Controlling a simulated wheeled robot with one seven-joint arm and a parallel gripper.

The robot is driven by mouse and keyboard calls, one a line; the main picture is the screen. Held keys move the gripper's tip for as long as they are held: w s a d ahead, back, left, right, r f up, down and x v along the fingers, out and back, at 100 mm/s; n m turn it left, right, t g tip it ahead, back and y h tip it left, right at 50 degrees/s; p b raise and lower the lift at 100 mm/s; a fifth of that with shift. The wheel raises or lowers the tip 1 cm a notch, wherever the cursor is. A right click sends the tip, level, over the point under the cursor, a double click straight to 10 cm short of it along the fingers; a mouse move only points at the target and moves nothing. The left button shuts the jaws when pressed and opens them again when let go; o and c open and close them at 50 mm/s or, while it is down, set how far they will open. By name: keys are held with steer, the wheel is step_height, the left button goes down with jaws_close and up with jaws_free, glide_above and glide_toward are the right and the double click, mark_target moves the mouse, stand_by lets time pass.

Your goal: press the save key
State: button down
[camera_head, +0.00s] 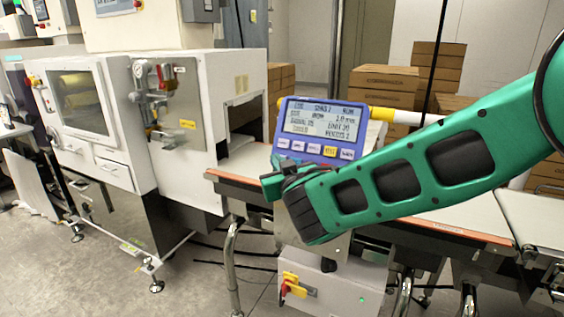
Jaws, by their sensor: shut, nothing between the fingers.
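A blue control panel (317,133) with a lit grey screen stands beyond my arm, near the middle of the head camera view. A row of several small keys runs below its screen. One key is yellow (330,151) and the others are pale. The key labels are too small to read, so I cannot tell which is the save key. My gripper (270,187) is shut and empty, in front of and below the panel's lower left corner. It appears apart from the keys. My green arm partly hides the gripper and the area below the panel.
A belt conveyor (464,222) with an orange edge runs behind and below my arm. A white machine (215,150) with a tunnel opening stands at left. Brown cartons (385,80) are stacked behind. A yellow and white bar (392,115) lies right of the panel.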

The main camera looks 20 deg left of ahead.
steer(key=shift+s+r, duration=0.15)
steer(key=shift+s, duration=0.05)
steer(key=shift+s+a+r, duration=0.1)
steer(key=shift+s+r, duration=0.25)
steer(key=shift+s, duration=0.4)
steer(key=shift+s+a+r, duration=0.1)
steer(key=shift+s+r, duration=0.3)
steer(key=shift+s, duration=0.3)
steer(key=shift+s+a+r, duration=0.1)
steer(key=shift+s+r, duration=0.25)
steer(key=shift+s, duration=0.4)
steer(key=shift+s+a+r, duration=0.1)
steer(key=shift+s+r, duration=0.35)
steer(key=shift+s, duration=0.45)
steer(key=shift+s+r, duration=0.45)
steer(key=shift+s, duration=0.4)
steer(key=shift+s+a+r, duration=0.1)
steer(key=shift+s+r, duration=0.35)
steer(key=shift+s, duration=0.45)
